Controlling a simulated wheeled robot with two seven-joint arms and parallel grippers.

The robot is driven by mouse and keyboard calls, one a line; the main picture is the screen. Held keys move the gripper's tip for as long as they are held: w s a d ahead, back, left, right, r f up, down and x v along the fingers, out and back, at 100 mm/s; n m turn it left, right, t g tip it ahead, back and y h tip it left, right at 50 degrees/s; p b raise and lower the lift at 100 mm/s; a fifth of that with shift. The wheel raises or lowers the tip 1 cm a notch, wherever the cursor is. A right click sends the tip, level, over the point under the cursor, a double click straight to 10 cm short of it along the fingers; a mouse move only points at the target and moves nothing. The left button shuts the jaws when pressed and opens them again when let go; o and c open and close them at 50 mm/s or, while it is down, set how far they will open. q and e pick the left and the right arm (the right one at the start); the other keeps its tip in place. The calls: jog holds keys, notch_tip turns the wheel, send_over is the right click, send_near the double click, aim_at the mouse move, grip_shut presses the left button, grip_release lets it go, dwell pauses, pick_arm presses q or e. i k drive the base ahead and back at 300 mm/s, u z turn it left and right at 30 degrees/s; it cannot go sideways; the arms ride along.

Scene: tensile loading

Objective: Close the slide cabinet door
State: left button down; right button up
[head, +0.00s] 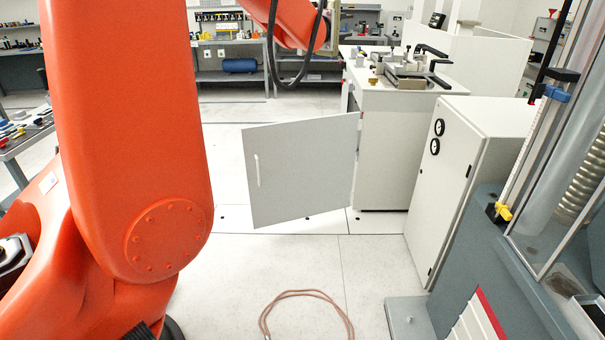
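The slide cabinet (387,165) is a white cabinet standing right of the middle. Its pale grey door (305,175) stands wide open, swung out to the left from the cabinet's left side. A thin white vertical handle (257,170) is near the door's far left edge. The inside of the cabinet is not visible from here. Neither of my grippers can be made out in this view, and nothing is seen touching the door or handle.
Orange arm links cover much of the left. A looped reddish hose (305,295) lies on the floor in front. A white cabinet with gauges (455,180) and a grey testing machine (490,260) stand at right.

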aim_at(304, 168)
jog(key=i, duration=0.95)
